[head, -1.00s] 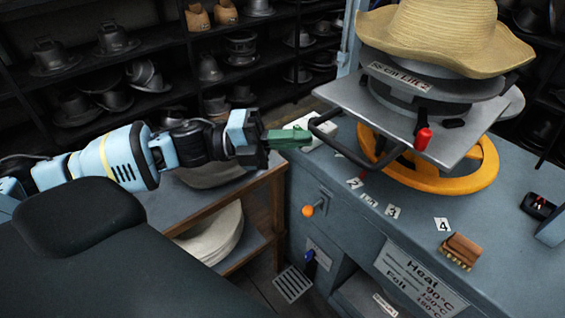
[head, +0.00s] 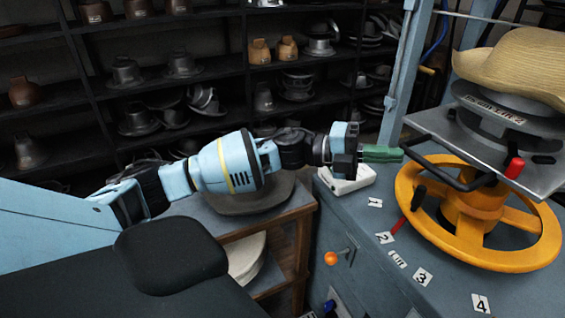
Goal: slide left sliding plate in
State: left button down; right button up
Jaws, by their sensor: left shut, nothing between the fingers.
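The sliding plate (head: 421,121) is a flat grey metal plate at the right of the head view, above an orange wheel. Its black handle (head: 442,176) curves out from the front left edge. A red knob (head: 514,168) stands by the handle's right end. My left gripper (head: 401,154) is shut, with green fingers pointing right. Its tips are at the handle's left end; I cannot tell whether they touch it. Nothing shows between the fingers. My right gripper is not in view.
A straw hat (head: 515,65) sits on the metal form above the plate. The orange wheel (head: 408,192) stands over the blue-grey bench (head: 372,235) with number labels. A white box (head: 347,180) lies below my left gripper. Dark shelves of hat forms stand behind.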

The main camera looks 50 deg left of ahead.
aim_at(403, 144)
pick_arm(q)
jog(key=w, duration=0.1)
jog(key=w+d, duration=0.1)
jog(key=w, duration=0.1)
jog(key=shift+w+d, duration=0.1)
jog(key=shift+w, duration=0.15)
jog(key=shift+w+r, duration=0.1)
jog(key=shift+r, duration=0.05)
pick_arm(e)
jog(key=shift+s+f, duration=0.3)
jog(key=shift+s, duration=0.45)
